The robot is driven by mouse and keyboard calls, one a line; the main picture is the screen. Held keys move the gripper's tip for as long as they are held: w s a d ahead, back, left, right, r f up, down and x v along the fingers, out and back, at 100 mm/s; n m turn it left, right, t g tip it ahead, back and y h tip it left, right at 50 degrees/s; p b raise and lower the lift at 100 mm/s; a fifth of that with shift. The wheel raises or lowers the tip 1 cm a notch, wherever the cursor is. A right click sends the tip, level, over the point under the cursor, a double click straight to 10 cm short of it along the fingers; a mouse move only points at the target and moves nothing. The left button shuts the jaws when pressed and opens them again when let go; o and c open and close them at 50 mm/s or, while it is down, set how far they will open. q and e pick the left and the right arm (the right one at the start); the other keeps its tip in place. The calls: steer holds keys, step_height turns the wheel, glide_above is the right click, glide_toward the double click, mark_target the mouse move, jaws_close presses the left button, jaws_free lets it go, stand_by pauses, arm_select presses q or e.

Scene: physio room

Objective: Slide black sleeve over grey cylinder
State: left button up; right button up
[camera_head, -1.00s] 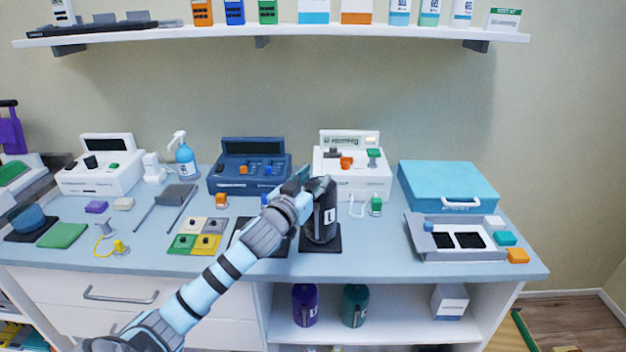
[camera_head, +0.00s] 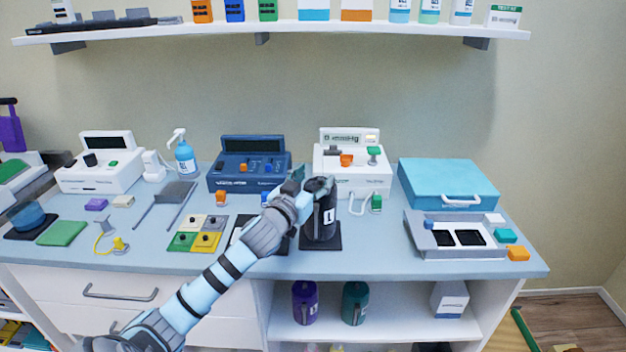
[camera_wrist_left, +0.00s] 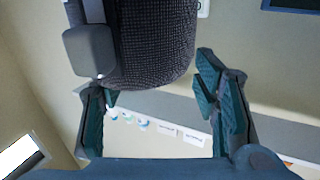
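The black sleeve (camera_head: 324,222), with a white label, stands upright on a black square base (camera_head: 333,245) near the middle of the counter. No grey cylinder surface shows clearly; I cannot tell whether it is hidden inside the sleeve. My left gripper (camera_head: 311,181) is at the sleeve's upper left. In the left wrist view its teal fingers (camera_wrist_left: 158,102) are spread apart. The woven sleeve (camera_wrist_left: 155,45) fills the upper middle there, with a grey block on its left side. The right-hand finger has a gap to the sleeve; the left-hand one is close to its edge. My right gripper is out of view.
A white device (camera_head: 352,178) stands behind the sleeve, and a dark blue device (camera_head: 232,182) behind my left gripper. Four-coloured pads (camera_head: 207,242) lie left of my arm. A grey tray (camera_head: 425,240) and turquoise case (camera_head: 447,180) are at right. A shelf (camera_head: 270,33) runs above.

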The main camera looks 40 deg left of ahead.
arm_select(q)
steer(key=v, duration=1.2)
steer(key=shift+r, duration=0.1)
